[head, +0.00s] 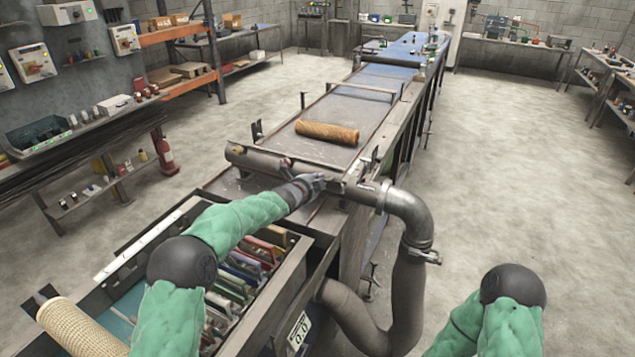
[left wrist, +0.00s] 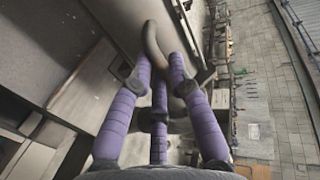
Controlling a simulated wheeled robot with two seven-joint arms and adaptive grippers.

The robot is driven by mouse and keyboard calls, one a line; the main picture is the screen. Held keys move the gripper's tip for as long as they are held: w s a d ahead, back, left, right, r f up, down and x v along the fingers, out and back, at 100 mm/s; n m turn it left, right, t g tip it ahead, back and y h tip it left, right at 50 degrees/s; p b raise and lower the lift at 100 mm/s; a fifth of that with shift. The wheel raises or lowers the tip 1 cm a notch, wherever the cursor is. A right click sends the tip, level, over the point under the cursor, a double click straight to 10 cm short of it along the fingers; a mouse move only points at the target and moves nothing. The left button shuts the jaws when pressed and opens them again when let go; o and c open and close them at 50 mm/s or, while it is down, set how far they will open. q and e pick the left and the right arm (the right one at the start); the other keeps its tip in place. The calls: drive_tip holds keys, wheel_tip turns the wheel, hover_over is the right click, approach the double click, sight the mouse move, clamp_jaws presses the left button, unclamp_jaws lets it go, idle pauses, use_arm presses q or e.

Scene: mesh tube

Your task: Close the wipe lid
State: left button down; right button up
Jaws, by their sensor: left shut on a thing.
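A long grey bar-like cover, which I take to be the wipe lid (head: 262,161), lies across the near end of the conveyor. I cannot tell from its shape how far open it stands. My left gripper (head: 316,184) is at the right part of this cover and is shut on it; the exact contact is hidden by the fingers. In the left wrist view the purple-sleeved fingers (left wrist: 158,85) point away from the camera, with the grey machine beside them. My right arm shows at the lower right, but its gripper is out of view.
A tan mesh tube (head: 327,132) lies on the conveyor beyond the cover. A thick grey hose (head: 408,215) bends down at the right side. A rack of coloured files (head: 255,262) is nearer, and another mesh roll (head: 80,328) is at lower left. The right floor is clear.

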use_arm(q)
drive_tip(key=shift+w+r, duration=0.1)
drive_tip(key=shift+r, duration=0.35)
drive_tip(key=c, duration=1.2)
unclamp_jaws()
drive_tip(key=shift+o, duration=0.2)
drive_tip(key=shift+a+f, duration=0.1)
drive_tip(key=shift+f, duration=0.05)
drive_tip(key=shift+s, duration=0.2)
drive_tip(key=v, duration=1.1)
drive_tip(key=shift+s+a, duration=0.2)
drive_tip(key=shift+s, duration=0.2)
